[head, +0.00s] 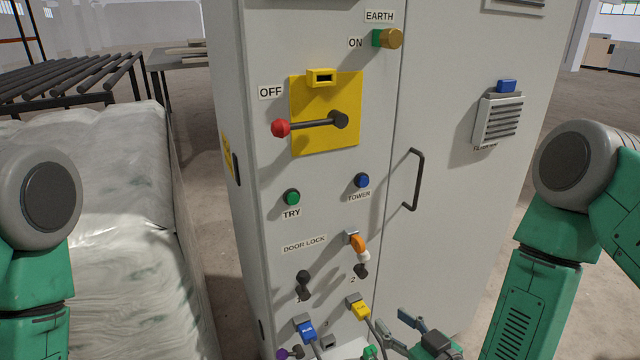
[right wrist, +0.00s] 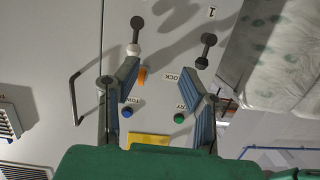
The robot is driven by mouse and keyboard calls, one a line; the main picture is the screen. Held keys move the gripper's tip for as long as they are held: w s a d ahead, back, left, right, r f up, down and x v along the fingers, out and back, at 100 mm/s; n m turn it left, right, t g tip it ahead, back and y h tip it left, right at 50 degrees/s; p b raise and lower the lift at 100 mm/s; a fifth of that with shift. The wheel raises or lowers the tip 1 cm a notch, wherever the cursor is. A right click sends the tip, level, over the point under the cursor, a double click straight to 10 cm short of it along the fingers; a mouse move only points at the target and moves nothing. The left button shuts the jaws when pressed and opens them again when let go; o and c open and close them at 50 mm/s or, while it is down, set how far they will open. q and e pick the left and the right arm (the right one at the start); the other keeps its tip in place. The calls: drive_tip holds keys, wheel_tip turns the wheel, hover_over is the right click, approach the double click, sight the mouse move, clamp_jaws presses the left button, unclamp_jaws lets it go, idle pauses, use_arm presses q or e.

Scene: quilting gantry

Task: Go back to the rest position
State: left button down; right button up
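My right gripper (head: 392,322) shows low in the head view, in front of the lower part of a grey cabinet (head: 450,70). In the right wrist view its two fingers (right wrist: 166,64) stand wide apart, with nothing between them. It holds nothing. My left arm comes in at the left edge of the head view, but its gripper is out of the picture.
The cabinet carries a red-knobbed lever (head: 281,128) pointing left at OFF, a door handle (head: 418,180), an orange piece (head: 358,243) by the door lock, and blue (head: 306,331) and yellow (head: 360,310) plugs. A wrapped bale (head: 100,200) stands left.

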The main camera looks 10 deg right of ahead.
drive_tip(key=s+d+f+m+g+h, duration=0.1)
drive_tip(key=s+d+f+g+h, duration=0.1)
drive_tip(key=s+f+g, duration=0.55)
drive_tip(key=s+d+f+m+g+h, duration=0.1)
drive_tip(key=s+d+f+g+h, duration=0.1)
drive_tip(key=s, duration=0.7)
drive_tip(key=s+d+f+m+g+h, duration=0.1)
drive_tip(key=s+d+f+g, duration=0.3)
drive_tip(key=s, duration=0.6)
drive_tip(key=shift+d+m+h, duration=0.4)
drive_tip(key=shift+d, duration=0.45)
drive_tip(key=shift+w+f, duration=0.1)
drive_tip(key=shift+w, duration=0.05)
